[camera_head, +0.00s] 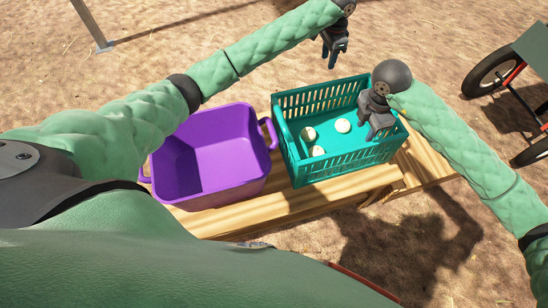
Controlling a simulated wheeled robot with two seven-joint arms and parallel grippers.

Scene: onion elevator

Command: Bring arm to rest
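My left gripper (335,50) hangs in the air beyond the far edge of the teal crate, at the end of the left arm that reaches across the top of the view. Its fingers point down with a small gap between them, and nothing shows in it. My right gripper (374,133) is at the right side of the teal crate (350,163), over or just inside its right part. Its fingers point down, and I cannot tell their opening. Three pale onions (343,125) lie in the crate, left of the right gripper.
A purple tub (228,160) with side handles stands left of the crate and looks empty. Both rest on a wooden bench (290,207). A wheeled cart (492,72) stands at the far right. A metal post (91,27) is at the upper left. Straw-covered ground surrounds the bench.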

